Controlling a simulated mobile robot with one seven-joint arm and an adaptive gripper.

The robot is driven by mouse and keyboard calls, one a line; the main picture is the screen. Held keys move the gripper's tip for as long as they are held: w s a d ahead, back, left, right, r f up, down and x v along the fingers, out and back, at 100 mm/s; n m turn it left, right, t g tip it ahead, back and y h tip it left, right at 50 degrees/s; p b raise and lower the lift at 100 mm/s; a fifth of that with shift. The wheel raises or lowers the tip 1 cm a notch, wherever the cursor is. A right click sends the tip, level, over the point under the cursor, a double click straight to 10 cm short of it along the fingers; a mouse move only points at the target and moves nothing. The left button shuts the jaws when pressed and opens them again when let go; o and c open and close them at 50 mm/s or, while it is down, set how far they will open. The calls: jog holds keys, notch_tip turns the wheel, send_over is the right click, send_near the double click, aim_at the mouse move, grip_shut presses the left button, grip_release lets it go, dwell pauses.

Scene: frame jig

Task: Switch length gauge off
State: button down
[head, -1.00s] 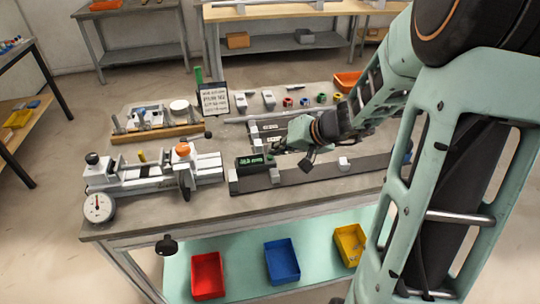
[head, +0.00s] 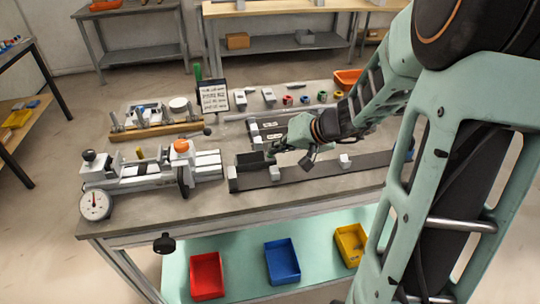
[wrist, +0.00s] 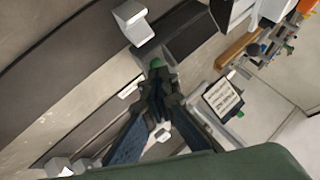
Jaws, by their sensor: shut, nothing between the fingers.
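The length gauge (head: 310,168) is a long dark rail with light end blocks along the front of the bench. Its display box (head: 248,158), at the left end, is dark with no digits showing. My gripper (head: 272,151) is shut and empty, just right of the display box and above the rail. In the wrist view, my closed fingertips (wrist: 157,72) are beside a small green spot (wrist: 155,62). I cannot tell whether they touch it.
A clamp fixture with an orange knob (head: 181,146) and a round dial (head: 96,205) stands to the left. A sign (head: 214,97) stands behind the gauge. Small coloured parts and an orange bin (head: 347,79) lie farther back. Red, blue and yellow bins sit on the lower shelf.

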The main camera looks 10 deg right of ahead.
dwell(0.4)
jog(key=shift+a+r, duration=0.1)
jog(key=shift+r, duration=0.2)
jog(key=shift+r+p, duration=1.3)
jog(key=shift+r, duration=1.75)
